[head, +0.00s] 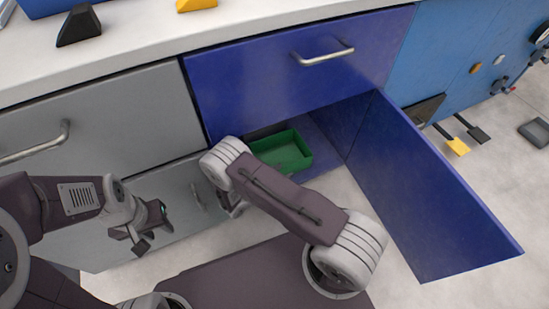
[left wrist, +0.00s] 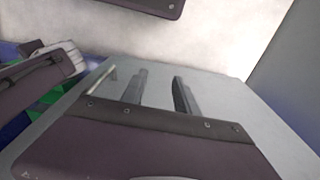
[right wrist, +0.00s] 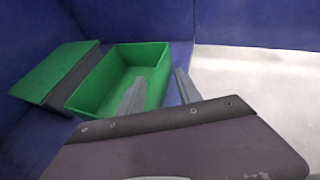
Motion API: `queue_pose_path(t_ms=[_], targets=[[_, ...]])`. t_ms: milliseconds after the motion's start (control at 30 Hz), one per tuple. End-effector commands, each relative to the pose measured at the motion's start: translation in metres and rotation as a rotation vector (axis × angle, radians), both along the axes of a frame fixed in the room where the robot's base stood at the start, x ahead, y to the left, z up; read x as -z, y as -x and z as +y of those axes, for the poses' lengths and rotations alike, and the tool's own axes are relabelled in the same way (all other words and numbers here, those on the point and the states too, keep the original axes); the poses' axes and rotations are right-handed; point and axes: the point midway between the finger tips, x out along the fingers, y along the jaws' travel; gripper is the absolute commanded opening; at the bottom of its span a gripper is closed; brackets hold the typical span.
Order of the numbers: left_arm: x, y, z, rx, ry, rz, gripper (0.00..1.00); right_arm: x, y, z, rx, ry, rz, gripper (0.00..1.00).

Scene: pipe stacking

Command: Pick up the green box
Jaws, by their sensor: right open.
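The green box (head: 283,150) is an open-topped tray inside the open blue cabinet. In the right wrist view the green box (right wrist: 118,72) lies ahead of my right gripper (right wrist: 160,75), which is open and empty. One finger appears over the box's inside and the other beyond its right wall; I cannot tell if either touches. In the head view my right arm hides most of this gripper. My left gripper (head: 152,226) is open and empty in front of the grey cabinet, away from the box. It also shows open in the left wrist view (left wrist: 160,75).
A flat green piece (right wrist: 50,75) lies left of the box in the right wrist view. The open blue door (head: 430,190) stands to the right. A blue drawer (head: 290,75) is above. Clear floor (head: 385,235) lies between my right arm and the door.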

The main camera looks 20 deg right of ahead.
Motion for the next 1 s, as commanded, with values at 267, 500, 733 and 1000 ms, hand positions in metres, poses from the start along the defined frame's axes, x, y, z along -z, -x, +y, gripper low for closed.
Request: queue_pose_path(t_ms=[267,500,733,1000], targets=[[0.023,0.001,0.0,0.0,0.0,0.0,0.36,0.016,-0.008,-0.019,0.001,0.001,0.002,0.41],[0.031,0.001,0.0,0.0,0.0,0.0,0.36,0.017,-0.016,-0.032,-0.002,0.001,0.003,0.41],[0.073,0.001,0.0,0.0,0.0,0.001,0.36,0.036,-0.029,-0.059,0.002,0.001,0.002,0.41],[0.078,0.001,0.0,0.0,0.0,0.0,0.36,0.035,-0.038,-0.075,-0.002,0.002,0.003,0.41]])
